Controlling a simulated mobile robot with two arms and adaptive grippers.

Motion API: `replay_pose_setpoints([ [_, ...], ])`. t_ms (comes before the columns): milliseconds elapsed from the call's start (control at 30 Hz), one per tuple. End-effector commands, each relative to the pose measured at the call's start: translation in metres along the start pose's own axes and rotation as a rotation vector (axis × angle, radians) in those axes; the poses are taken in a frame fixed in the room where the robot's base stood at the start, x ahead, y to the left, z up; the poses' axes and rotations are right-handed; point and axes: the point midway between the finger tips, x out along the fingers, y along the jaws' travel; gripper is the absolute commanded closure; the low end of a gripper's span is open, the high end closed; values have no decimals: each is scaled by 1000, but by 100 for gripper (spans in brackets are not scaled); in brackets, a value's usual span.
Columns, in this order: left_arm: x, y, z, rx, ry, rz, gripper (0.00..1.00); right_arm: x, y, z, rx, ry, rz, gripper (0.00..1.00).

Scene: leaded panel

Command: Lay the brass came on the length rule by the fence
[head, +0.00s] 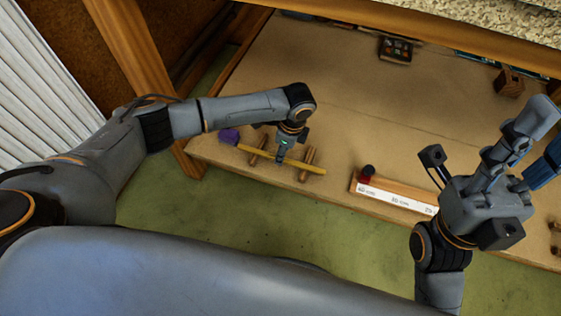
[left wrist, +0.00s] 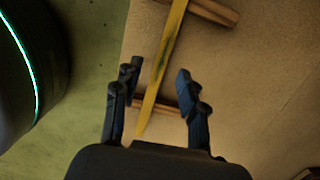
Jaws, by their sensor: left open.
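The brass came (head: 317,170) is a thin yellow strip lying across two short wooden rests (head: 307,164) at the left of the bench. My left gripper (head: 281,156) points down over the came's middle. In the left wrist view its fingers (left wrist: 159,72) are open, one on each side of the came (left wrist: 167,60), with gaps showing. The length rule (head: 396,199) is a white strip with centimetre marks along a wooden fence (head: 405,190), right of the came. My right gripper (head: 535,145) is raised at the right, its fingertips partly out of frame; its opening is unclear.
A purple object (head: 229,136) sits at the came's left end. A dark red knob (head: 366,175) stands at the rule's left end. A dark tray (head: 396,49) and a wooden block (head: 509,82) are farther back. The middle of the bench (head: 350,110) is clear.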

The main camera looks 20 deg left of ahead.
Motion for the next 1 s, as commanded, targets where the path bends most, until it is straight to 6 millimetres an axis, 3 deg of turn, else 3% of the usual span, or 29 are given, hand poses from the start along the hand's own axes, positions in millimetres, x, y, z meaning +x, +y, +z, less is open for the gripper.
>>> replay_pose_setpoints([
  [133, 21, -1, 0, -1, -1, -1, 58, 2, 0, 2, -5, 36, -14, 60],
  [467, 24, -1, 1, 0, 0, -1, 58, 7, 0, 3, -6, 44, -19, 60],
  [667, 24, -1, 1, 0, 0, -1, 97, 7, 0, 3, -6, 44, -19, 60],
  [700, 24, -1, 1, 0, 0, -1, 100, 7, 0, 3, -6, 44, -19, 60],
  [1000, 23, -1, 1, 0, 0, -1, 100, 8, -1, 2, -6, 45, -19, 60],
])
